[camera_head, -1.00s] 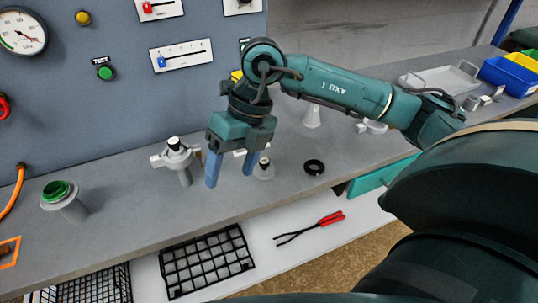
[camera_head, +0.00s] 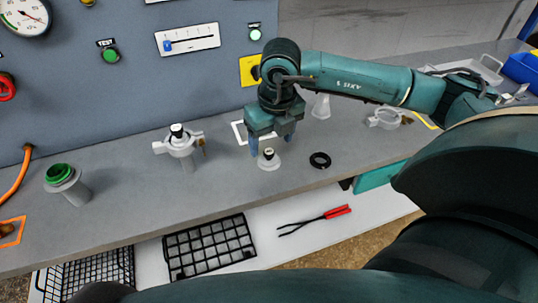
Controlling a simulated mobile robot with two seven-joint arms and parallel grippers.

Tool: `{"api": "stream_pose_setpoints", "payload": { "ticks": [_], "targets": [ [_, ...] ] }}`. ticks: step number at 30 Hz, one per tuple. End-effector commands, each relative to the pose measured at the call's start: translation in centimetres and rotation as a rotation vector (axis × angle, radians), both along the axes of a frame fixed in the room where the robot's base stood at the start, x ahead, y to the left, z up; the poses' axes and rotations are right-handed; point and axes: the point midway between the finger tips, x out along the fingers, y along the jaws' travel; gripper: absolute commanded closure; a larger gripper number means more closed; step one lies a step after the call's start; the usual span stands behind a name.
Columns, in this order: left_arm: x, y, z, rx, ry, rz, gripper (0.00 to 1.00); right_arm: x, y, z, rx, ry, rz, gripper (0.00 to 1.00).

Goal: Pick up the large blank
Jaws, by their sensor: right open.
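No part is clearly marked as the large blank. I see nothing held between the fingers. Whether they touch the flange or something behind it cannot be told. A black ring (camera_head: 320,160) lies to the right. My left gripper is not in view.
A white-grey valve fitting (camera_head: 180,143) stands to the left, a green-lined port (camera_head: 62,176) farther left. A pale cone (camera_head: 321,106) and a metal clamp (camera_head: 384,118) are right of the gripper. Below lie a black basket (camera_head: 208,247) and red-handled tongs (camera_head: 325,217).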

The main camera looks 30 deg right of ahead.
Motion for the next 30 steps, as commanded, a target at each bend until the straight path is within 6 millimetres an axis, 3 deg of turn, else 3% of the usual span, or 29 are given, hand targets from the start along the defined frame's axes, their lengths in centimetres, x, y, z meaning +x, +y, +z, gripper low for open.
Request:
{"api": "stream_pose_setpoints", "payload": {
  "ticks": [9,17,30],
  "targets": [
    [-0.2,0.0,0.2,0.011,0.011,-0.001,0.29,0.5,0.3,-4.2,0.0,0.004,0.001,0.32],
    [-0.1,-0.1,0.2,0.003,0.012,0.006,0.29,0.6,0.3,-4.5,0.001,0.002,0.002,0.32],
    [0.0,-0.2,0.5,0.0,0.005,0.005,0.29,0.6,0.3,-4.5,0.0,0.002,0.001,0.67]
  ]
}}
